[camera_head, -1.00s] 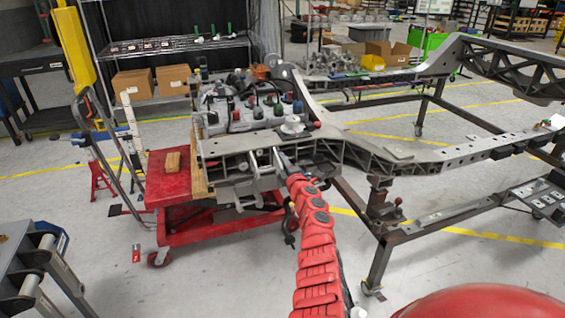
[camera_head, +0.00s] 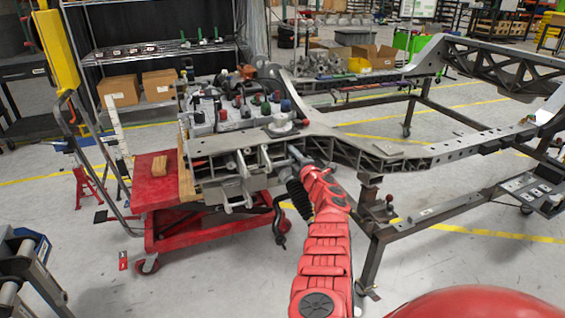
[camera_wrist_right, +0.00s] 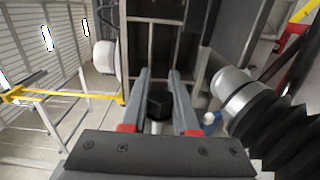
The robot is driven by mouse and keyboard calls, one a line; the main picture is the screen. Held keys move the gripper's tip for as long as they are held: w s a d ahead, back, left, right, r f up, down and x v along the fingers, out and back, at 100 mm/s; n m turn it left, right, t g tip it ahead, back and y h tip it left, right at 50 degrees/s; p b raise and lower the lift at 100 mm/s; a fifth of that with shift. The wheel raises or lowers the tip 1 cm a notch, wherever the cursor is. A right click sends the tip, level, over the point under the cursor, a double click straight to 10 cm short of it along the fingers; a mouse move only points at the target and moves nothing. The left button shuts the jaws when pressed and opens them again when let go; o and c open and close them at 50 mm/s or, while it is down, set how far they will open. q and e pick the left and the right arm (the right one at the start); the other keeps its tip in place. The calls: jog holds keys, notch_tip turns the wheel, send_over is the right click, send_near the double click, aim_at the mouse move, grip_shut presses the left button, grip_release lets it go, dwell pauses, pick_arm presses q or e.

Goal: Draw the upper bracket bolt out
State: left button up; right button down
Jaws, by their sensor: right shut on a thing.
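In the right wrist view, a dark hexagonal bolt head (camera_wrist_right: 158,104) sits between the two grey fingers of my right gripper (camera_wrist_right: 158,80), which is shut on it. A pale piece shows just below the head; the rest of the bolt is hidden. In the head view my red right arm reaches up to the near side of the grey chassis (camera_head: 390,158), with the right gripper (camera_head: 297,154) at the frame's left-end section. The bolt is too small to tell there. My left gripper is in neither view.
A ribbed black boot (camera_head: 299,198) stands close to the left of my right arm; it fills the right side of the wrist view (camera_wrist_right: 275,125). A red lift cart (camera_head: 160,190) stands under the chassis's left end. Open floor lies in front.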

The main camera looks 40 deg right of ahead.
jog(key=shift+d, duration=0.2)
jog(key=c, duration=0.7)
grip_release()
jog(key=shift+s, duration=0.1)
jog(key=shift+a, duration=0.1)
